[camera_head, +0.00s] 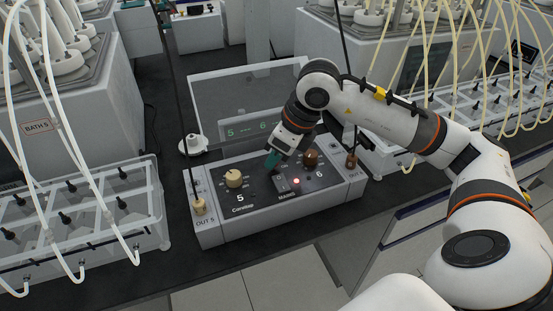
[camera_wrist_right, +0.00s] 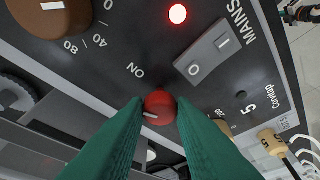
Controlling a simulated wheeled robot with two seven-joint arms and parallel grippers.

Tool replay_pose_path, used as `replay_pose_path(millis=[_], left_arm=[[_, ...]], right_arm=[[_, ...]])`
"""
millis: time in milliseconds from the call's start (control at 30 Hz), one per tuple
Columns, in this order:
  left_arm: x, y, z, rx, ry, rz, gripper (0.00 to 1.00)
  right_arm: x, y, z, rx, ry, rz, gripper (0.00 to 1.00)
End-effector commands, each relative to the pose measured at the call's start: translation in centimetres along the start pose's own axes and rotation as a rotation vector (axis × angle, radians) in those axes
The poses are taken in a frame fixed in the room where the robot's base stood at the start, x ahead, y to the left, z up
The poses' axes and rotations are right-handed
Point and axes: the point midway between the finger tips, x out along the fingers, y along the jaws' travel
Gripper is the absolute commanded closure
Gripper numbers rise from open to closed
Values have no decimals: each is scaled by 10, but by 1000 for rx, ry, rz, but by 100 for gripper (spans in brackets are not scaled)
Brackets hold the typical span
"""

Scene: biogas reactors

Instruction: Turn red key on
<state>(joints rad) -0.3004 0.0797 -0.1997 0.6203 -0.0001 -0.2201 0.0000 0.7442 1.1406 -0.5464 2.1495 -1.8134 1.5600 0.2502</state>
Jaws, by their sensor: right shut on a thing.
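The red key (camera_wrist_right: 160,107) is a round red knob with a pale mark, on the dark control panel (camera_wrist_right: 125,45) close to the word ON. The green fingers of my right gripper (camera_wrist_right: 158,112) are shut on it, one on each side, in the right wrist view. The pale mark points toward the left of that view. In the head view my right gripper (camera_head: 272,161) reaches down to the back middle of the control box (camera_head: 215,233) and hides the key. My left gripper is not in view.
A MAINS rocker switch (camera_wrist_right: 213,52) and a lit red lamp (camera_wrist_right: 178,14) sit near the key. A cream knob (camera_head: 234,179) and a brown knob (camera_head: 310,158) flank it. A clear upright panel (camera_head: 225,100) stands behind, and a tubed tray (camera_head: 148,215) at left.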

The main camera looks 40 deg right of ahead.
Motion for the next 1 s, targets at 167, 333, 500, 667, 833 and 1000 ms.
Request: replay_pose_path(millis=[167, 333, 500, 667, 833, 1000], left_arm=[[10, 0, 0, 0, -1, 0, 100], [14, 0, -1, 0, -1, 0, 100], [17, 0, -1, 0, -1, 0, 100], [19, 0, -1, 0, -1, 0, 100], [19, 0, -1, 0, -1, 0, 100], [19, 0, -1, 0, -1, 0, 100]], right_arm=[[1, -1, 0, 134, 4, 59, 100], [0, -2, -1, 240, 4, 102, 100], [0, -2, -1, 314, 4, 132, 100], [0, -3, -1, 356, 2, 148, 100], [-1, -2, -1, 373, 2, 156, 99], [-1, -2, -1, 377, 2, 157, 99]])
